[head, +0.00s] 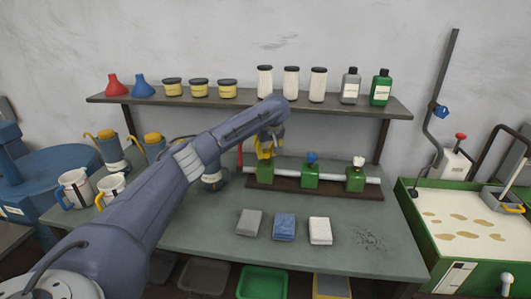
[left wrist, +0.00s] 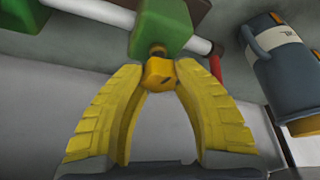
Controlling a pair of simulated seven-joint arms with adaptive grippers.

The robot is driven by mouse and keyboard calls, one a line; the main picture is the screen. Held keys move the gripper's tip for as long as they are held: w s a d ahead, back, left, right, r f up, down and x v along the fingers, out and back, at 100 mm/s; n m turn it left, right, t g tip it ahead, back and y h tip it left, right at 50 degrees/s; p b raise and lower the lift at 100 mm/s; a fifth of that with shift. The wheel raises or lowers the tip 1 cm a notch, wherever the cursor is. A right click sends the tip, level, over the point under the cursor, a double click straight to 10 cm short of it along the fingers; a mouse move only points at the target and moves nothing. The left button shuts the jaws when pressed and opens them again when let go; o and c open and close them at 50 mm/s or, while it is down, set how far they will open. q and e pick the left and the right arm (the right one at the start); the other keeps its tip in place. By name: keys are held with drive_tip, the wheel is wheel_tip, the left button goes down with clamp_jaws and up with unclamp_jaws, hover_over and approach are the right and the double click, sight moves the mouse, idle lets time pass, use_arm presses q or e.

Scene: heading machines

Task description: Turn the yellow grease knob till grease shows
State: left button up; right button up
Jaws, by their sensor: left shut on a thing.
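The yellow grease knob (left wrist: 158,72) sits on a short stem on a green block (left wrist: 162,28) in the left wrist view. My left gripper (left wrist: 158,70) has its yellow fingertips on both sides of the knob and is shut on it. In the head view my left gripper (head: 265,148) is over the leftmost green block (head: 265,174) on the white pipe (head: 333,178), and its fingers mostly hide the knob. I see no grease at the block in either view. My right gripper is in neither view.
Beside it on the pipe stand a blue knob (head: 312,156) and a white knob (head: 358,160). A grey canister (left wrist: 283,65) is close by the gripper. A shelf (head: 335,108) with bottles is above.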

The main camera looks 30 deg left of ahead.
use_arm(q)
drive_tip(key=shift+w+d+r+n, duration=0.15)
drive_tip(key=shift+w+r+n, duration=0.05)
drive_tip(key=shift+r+n, duration=0.1)
idle(0.4)
drive_tip(key=o, duration=1.1)
drive_tip(key=shift+w+d+f, duration=0.1)
drive_tip(key=shift+f, duration=0.05)
drive_tip(key=shift+o, duration=0.8)
drive_tip(key=shift+f, duration=0.1)
drive_tip(key=v, duration=1.2)
